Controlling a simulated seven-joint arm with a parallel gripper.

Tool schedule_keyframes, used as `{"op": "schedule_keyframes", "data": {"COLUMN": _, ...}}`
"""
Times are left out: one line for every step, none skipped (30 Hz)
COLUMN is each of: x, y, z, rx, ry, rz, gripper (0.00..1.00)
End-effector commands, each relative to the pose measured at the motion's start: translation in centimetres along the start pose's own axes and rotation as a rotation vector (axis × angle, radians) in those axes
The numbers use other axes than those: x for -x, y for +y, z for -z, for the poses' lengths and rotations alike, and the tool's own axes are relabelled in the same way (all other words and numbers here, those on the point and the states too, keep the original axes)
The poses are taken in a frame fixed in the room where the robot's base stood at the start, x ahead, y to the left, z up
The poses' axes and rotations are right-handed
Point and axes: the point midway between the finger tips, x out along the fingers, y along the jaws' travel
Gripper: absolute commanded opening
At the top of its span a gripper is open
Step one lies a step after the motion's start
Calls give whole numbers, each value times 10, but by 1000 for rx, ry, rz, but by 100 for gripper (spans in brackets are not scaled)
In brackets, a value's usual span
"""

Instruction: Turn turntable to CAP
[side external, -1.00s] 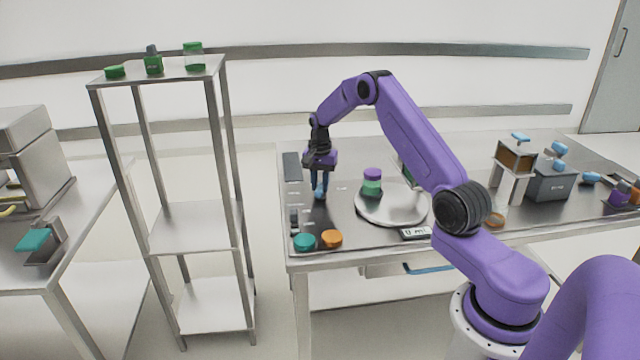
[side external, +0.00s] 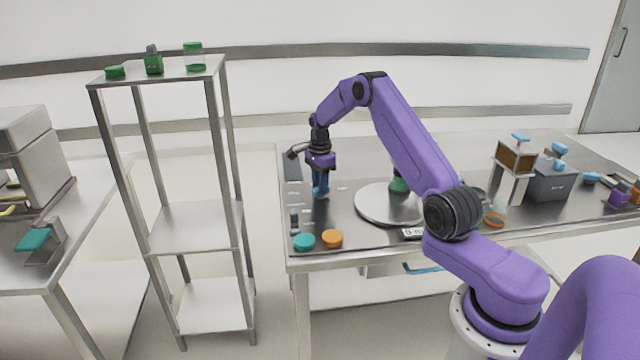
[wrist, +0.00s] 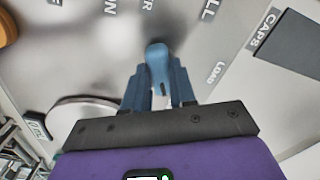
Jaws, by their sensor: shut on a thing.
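My gripper (side external: 320,190) is at the left part of the table and points down. In the wrist view, the gripper (wrist: 160,88) is shut on a blue lever (wrist: 157,58). Labels lie around the lever, among them "LOAD" and "CAPS"; others are cut off or blurred. The round grey turntable (side external: 376,208) is right of the gripper, partly behind my arm. Its edge also shows in the wrist view (wrist: 85,108). A green container (side external: 398,186) stands at the turntable's back, partly hidden by my arm.
A teal lid (side external: 304,241) and an orange lid (side external: 332,239) lie near the table's front left corner. A small display (side external: 412,233) is in front of the turntable. A grey box (side external: 550,183) stands at the right. A shelf rack (side external: 195,228) stands left of the table.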

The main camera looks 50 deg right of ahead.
Motion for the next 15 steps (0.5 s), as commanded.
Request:
{"op": "schedule_keyframes", "data": {"x": 1, "y": 0, "z": 0, "rx": -11, "ry": 0, "rz": 1, "gripper": 0}}
{"op": "schedule_keyframes", "data": {"x": 1, "y": 0, "z": 0, "rx": -16, "ry": 0, "rz": 1, "gripper": 0}}
{"op": "schedule_keyframes", "data": {"x": 1, "y": 0, "z": 0, "rx": -22, "ry": 0, "rz": 1, "gripper": 0}}
{"op": "schedule_keyframes", "data": {"x": 1, "y": 0, "z": 0, "rx": -26, "ry": 0, "rz": 1, "gripper": 0}}
{"op": "schedule_keyframes", "data": {"x": 1, "y": 0, "z": 0, "rx": -30, "ry": 0, "rz": 1, "gripper": 0}}
{"op": "schedule_keyframes", "data": {"x": 1, "y": 0, "z": 0, "rx": -33, "ry": 0, "rz": 1, "gripper": 0}}
{"op": "schedule_keyframes", "data": {"x": 1, "y": 0, "z": 0, "rx": -35, "ry": 0, "rz": 1, "gripper": 0}}
{"op": "schedule_keyframes", "data": {"x": 1, "y": 0, "z": 0, "rx": -36, "ry": 0, "rz": 1, "gripper": 0}}
{"op": "schedule_keyframes", "data": {"x": 1, "y": 0, "z": 0, "rx": -37, "ry": 0, "rz": 1, "gripper": 0}}
{"op": "schedule_keyframes", "data": {"x": 1, "y": 0, "z": 0, "rx": -38, "ry": 0, "rz": 1, "gripper": 0}}
{"op": "schedule_keyframes", "data": {"x": 1, "y": 0, "z": 0, "rx": -38, "ry": 0, "rz": 1, "gripper": 0}}
{"op": "schedule_keyframes", "data": {"x": 1, "y": 0, "z": 0, "rx": -38, "ry": 0, "rz": 1, "gripper": 0}}
{"op": "schedule_keyframes", "data": {"x": 1, "y": 0, "z": 0, "rx": -38, "ry": 0, "rz": 2, "gripper": 0}}
{"op": "schedule_keyframes", "data": {"x": 1, "y": 0, "z": 0, "rx": -38, "ry": 0, "rz": 2, "gripper": 0}}
{"op": "schedule_keyframes", "data": {"x": 1, "y": 0, "z": 0, "rx": -38, "ry": 0, "rz": 2, "gripper": 0}}
